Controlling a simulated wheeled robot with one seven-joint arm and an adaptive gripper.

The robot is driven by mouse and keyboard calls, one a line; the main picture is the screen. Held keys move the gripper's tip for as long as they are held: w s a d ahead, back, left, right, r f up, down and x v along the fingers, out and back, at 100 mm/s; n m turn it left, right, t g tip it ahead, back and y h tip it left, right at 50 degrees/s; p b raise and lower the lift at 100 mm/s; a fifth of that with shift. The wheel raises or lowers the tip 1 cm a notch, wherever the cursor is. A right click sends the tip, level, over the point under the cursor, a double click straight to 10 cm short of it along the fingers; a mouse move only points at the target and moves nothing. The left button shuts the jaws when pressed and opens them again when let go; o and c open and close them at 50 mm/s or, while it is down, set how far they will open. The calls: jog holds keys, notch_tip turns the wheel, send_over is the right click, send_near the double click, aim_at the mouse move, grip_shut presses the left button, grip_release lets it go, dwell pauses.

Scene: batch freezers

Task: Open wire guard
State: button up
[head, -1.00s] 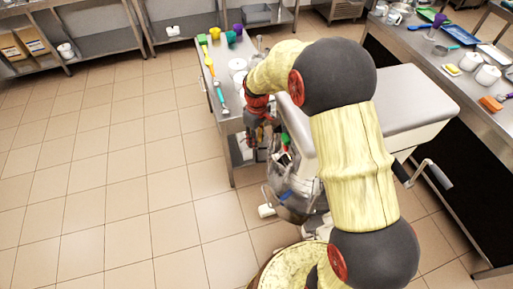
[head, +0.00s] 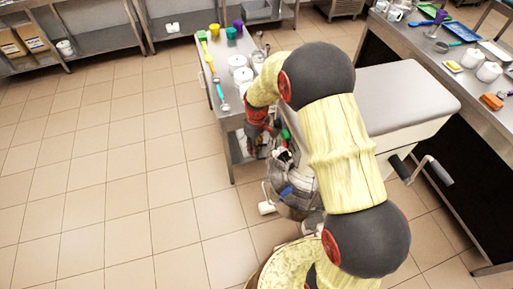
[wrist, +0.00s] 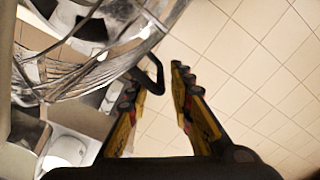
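The wire guard (wrist: 75,72) is a curved silver cage of thin bars at the left of the wrist view, by a metal bowl. A dark bent handle (wrist: 157,70) sticks out from its side. My gripper (wrist: 155,80) is open, its two yellow and black fingers apart. The handle's bent end lies at the gap between the fingertips, closer to the left finger; I cannot tell whether they touch. In the head view, the mixer bowl (head: 297,205) is below my gripper and my arm hides much of the machine and the guard.
The machine's grey-topped body (head: 405,95) stands right of my arm, with a crank handle (head: 433,170) on its side. A steel table (head: 232,65) with white containers stands behind. A counter (head: 450,60) with trays runs along the right. The tiled floor (head: 110,180) at left is clear.

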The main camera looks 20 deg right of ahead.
grip_shut()
dwell(0.6)
